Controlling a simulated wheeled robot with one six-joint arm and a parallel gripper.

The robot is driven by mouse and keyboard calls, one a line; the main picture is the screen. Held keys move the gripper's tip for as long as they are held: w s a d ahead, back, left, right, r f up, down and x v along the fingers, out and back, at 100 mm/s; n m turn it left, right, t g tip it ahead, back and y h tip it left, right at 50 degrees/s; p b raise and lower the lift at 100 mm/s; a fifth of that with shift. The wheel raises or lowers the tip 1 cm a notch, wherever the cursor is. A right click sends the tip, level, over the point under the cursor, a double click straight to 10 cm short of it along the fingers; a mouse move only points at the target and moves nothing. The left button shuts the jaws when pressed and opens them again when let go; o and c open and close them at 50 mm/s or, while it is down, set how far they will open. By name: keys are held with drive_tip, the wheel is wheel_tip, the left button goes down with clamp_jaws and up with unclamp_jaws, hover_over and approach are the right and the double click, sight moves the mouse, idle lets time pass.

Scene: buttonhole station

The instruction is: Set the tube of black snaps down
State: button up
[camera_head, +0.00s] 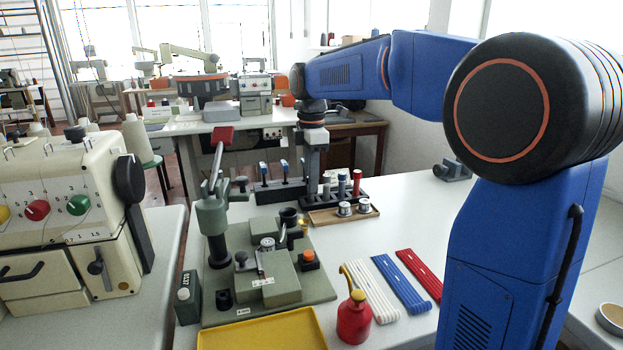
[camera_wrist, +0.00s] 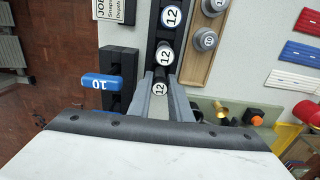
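In the head view my gripper (camera_head: 313,178) points down at the left end of the dark tube rack (camera_head: 312,203). The lower end of the held tube is hidden, so I cannot tell whether it touches the rack. Other tubes stand upright in the rack, including a blue one (camera_head: 341,184) and a red one (camera_head: 357,184).
A wooden tray (camera_head: 325,216) with two metal spools lies in front of the rack. A dark stand with blue-handled tools (camera_head: 284,180) is just left. The green press (camera_head: 213,215), red oil can (camera_head: 354,318) and coloured strips stand nearer. The table right of the rack is mostly free.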

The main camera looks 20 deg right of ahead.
drive_tip(key=o, duration=0.4)
drive_tip(key=shift+c, duration=0.2)
drive_tip(key=shift+r, duration=0.1)
wheel_tip(320, 180, up, 12)
idle(0.4)
